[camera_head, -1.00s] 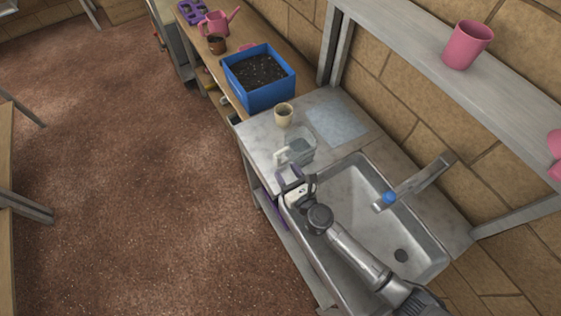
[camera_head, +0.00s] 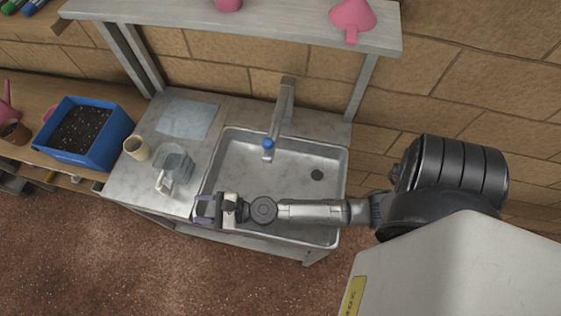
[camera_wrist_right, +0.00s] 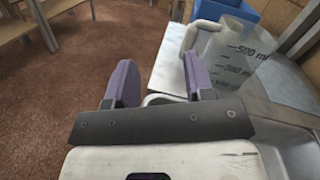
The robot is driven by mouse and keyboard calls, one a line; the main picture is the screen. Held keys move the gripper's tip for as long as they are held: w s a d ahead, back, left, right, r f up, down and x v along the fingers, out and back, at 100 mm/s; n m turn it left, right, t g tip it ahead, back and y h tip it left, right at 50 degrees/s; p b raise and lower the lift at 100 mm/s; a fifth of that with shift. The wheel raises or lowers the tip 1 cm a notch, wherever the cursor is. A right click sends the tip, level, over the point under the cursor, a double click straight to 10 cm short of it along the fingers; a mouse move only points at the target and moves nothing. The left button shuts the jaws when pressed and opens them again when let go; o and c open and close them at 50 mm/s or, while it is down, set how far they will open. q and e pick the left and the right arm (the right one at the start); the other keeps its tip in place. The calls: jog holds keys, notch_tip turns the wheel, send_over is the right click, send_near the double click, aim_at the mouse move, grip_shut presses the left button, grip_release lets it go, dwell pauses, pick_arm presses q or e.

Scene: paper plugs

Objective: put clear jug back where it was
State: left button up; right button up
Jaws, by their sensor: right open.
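The clear jug (camera_head: 174,163) stands upright on the grey counter left of the sink, its white handle toward the counter's front edge. In the right wrist view the jug (camera_wrist_right: 232,62) shows its volume marks and handle, beyond and right of the fingers. My right gripper (camera_head: 203,208) is open and empty, with purple fingers, near the sink's front left corner. In the right wrist view its fingers (camera_wrist_right: 158,85) are spread with nothing between them. The gripper is apart from the jug. My left gripper is not in view.
The counter (camera_head: 150,190) also holds a beige cup (camera_head: 136,147) beside the jug and a pale blue sheet (camera_head: 187,118) behind. The metal sink (camera_head: 240,160) with its tap (camera_head: 280,110) lies right. A blue soil box (camera_head: 112,148) stands left. A shelf (camera_head: 290,29) runs above.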

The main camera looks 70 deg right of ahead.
jog(key=s+a+f+n+g+y, duration=0.15)
jog(key=s+n+g, duration=0.35)
jog(key=n, duration=0.6)
jog(key=s+a+n+g+y, duration=0.1)
jog(key=s+a+n+g, duration=0.2)
jog(key=s+n, duration=0.5)
jog(key=s+d+f+n+g+h, duration=0.2)
jog(key=s+d+n+g+h, duration=0.3)
jog(key=s+d+n+h, duration=0.4)
jog(key=d+n, duration=0.1)
jog(key=d, duration=0.2)
jog(key=shift+d+f+n+g, duration=0.3)
jog(key=shift+f, duration=0.1)
